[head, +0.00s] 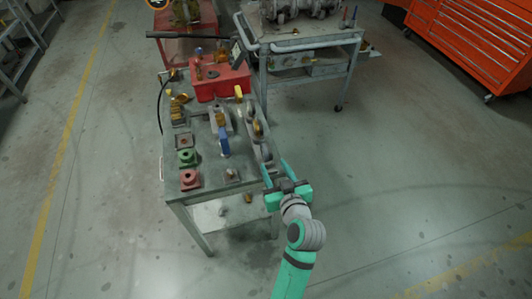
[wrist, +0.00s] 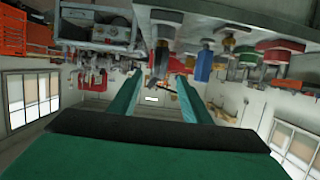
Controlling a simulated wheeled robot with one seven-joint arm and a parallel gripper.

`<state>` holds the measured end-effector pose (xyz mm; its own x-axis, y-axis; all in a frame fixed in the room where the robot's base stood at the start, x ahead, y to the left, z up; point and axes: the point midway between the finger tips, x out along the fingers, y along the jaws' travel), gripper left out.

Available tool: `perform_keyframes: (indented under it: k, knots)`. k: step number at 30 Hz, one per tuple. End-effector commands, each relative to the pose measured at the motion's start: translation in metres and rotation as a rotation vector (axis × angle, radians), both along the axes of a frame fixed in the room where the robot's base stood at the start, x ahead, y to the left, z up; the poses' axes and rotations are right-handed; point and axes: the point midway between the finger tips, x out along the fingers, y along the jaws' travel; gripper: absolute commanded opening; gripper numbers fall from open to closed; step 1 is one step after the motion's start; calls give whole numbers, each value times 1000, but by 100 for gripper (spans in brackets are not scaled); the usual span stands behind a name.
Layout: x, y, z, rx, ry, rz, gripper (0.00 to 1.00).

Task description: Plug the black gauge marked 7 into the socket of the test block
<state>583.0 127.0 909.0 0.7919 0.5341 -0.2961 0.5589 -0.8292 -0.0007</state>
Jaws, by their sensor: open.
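Several small round gauges stand in a row along the right edge of the workbench; the near ones include a dark gauge (head: 266,152) and another behind it (head: 257,128). The number 7 is too small to read on any of them. My gripper (head: 275,166) is open at the bench's right edge, close to the nearest gauge. In the wrist view, which looks upside down, its two fingers (wrist: 156,80) stand apart, with a dark grey part (wrist: 160,60) beyond and between their tips. I cannot tell which block is the test block; a small grey block (head: 233,175) sits near the front.
A grey cart (head: 305,42) stands behind.

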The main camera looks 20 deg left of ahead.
Motion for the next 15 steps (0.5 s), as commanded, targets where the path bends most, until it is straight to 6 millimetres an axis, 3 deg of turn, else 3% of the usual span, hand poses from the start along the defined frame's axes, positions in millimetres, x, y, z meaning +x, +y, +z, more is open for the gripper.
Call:
perform_keyframes:
  k: [9,15]
  knots:
    - [35,25,-13,-1,0,4,44]
    - [44,30,-16,0,0,2,44]
